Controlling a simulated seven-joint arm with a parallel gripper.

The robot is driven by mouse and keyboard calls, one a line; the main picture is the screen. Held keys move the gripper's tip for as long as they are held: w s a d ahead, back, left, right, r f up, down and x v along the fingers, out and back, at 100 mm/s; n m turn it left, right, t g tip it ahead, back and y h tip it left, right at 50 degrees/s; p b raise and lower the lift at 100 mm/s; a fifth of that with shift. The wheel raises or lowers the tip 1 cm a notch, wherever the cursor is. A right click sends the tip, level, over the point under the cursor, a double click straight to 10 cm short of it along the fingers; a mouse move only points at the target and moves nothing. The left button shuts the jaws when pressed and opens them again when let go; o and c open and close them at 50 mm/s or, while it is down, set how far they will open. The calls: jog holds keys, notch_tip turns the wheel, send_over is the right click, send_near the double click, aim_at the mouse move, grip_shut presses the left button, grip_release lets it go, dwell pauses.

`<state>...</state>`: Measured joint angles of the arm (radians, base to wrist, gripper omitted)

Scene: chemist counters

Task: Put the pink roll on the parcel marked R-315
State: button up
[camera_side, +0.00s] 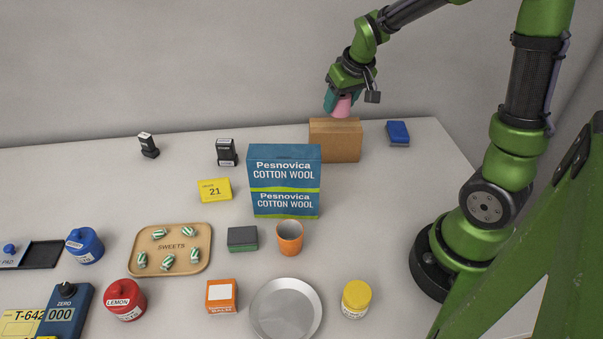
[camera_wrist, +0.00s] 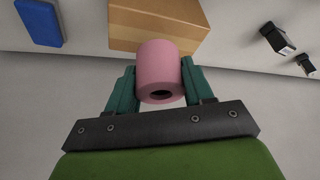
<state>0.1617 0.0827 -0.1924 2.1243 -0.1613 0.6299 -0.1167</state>
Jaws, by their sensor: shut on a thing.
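The pink roll (camera_wrist: 160,66) is held between the two teal fingers of my gripper (camera_wrist: 159,88) in the wrist view. In the side view the roll (camera_side: 342,107) shows under my gripper (camera_side: 342,100), at the top of a brown cardboard parcel (camera_side: 335,142). The parcel (camera_wrist: 150,20) also shows beyond the roll in the wrist view. I cannot tell whether the roll touches the parcel's top. No R-315 marking is readable on the faces that show.
A blue box (camera_side: 398,133) lies right of the parcel. The Pesnovica cotton wool boxes (camera_side: 284,182) stand in front of it to the left. Two black stamps (camera_side: 226,152) (camera_side: 148,145) stand farther left. An orange cup (camera_side: 289,238) and a metal dish (camera_side: 286,308) are nearer the front.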

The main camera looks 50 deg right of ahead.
aim_at(337, 111)
jog(key=shift+w+d, duration=0.15)
jog(key=shift+w, duration=0.2)
jog(key=shift+w+f, duration=0.2)
jog(key=shift+f, duration=1.65)
jog(key=shift+f, duration=0.15)
jog(key=o, duration=1)
jog(key=shift+o, duration=0.2)
